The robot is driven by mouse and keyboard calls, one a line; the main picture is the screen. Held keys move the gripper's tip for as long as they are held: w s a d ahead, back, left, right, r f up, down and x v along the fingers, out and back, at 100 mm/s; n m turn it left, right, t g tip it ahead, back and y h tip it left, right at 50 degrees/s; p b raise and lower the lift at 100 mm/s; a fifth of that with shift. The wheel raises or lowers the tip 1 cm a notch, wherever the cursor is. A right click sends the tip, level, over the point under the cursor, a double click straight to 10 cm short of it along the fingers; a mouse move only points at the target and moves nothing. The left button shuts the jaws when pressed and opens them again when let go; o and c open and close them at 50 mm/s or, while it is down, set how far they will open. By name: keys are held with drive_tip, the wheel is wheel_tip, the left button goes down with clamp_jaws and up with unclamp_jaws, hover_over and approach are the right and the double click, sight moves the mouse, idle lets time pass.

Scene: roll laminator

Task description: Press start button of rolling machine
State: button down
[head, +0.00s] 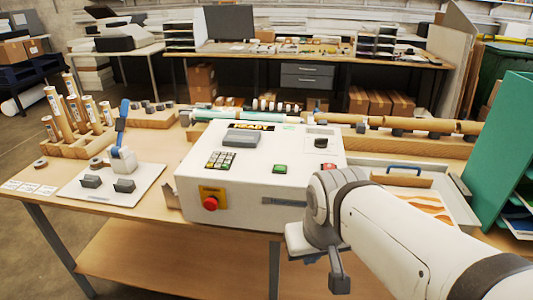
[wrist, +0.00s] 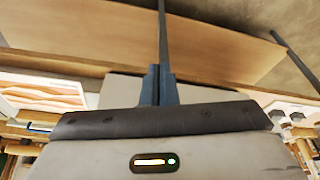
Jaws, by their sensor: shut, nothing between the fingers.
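The rolling machine (head: 190,170) is a white box on the wooden table. A green button (head: 280,169) sits on its top, right of a keypad (head: 220,160). A small red button (head: 328,167) is further right, just behind my arm. A red mushroom button (head: 211,203) on a yellow plate is on the front face. My gripper (head: 339,283) hangs in front of the machine's right side, below its top and apart from the buttons. Its fingers are together and empty in the wrist view (wrist: 159,82). My arm hides the machine's front right corner.
A white board with a blue-handled lever (head: 121,130) lies left of the machine. Cardboard tubes (head: 75,110) stand at the far left. A tray with wavy orange sheets (head: 425,203) is at the right, beside a green rack (head: 505,150). The space before the table's front edge is open.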

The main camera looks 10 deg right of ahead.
drive_tip(key=w+d+r+t+h, duration=0.1)
drive_tip(key=w+r+h, duration=0.15)
drive_tip(key=w, duration=0.45)
drive_tip(key=w+d+r+h, duration=0.1)
drive_tip(key=w+r, duration=0.3)
drive_tip(key=w, duration=0.3)
wheel_tip(320, 180, up, 7)
drive_tip(key=n+t+h, duration=0.2)
drive_tip(key=t, duration=0.1)
hover_over(278, 169)
drive_tip(key=shift+f, duration=0.1)
wheel_tip(278, 169, down, 8)
drive_tip(key=b, duration=0.4)
drive_tip(key=shift+b, duration=0.35)
drive_tip(key=shift+f+b, duration=0.4)
drive_tip(key=shift+b, duration=0.25)
drive_tip(key=shift+f, duration=0.15)
drive_tip(key=shift+f+b, duration=0.3)
drive_tip(key=shift+b, duration=0.35)
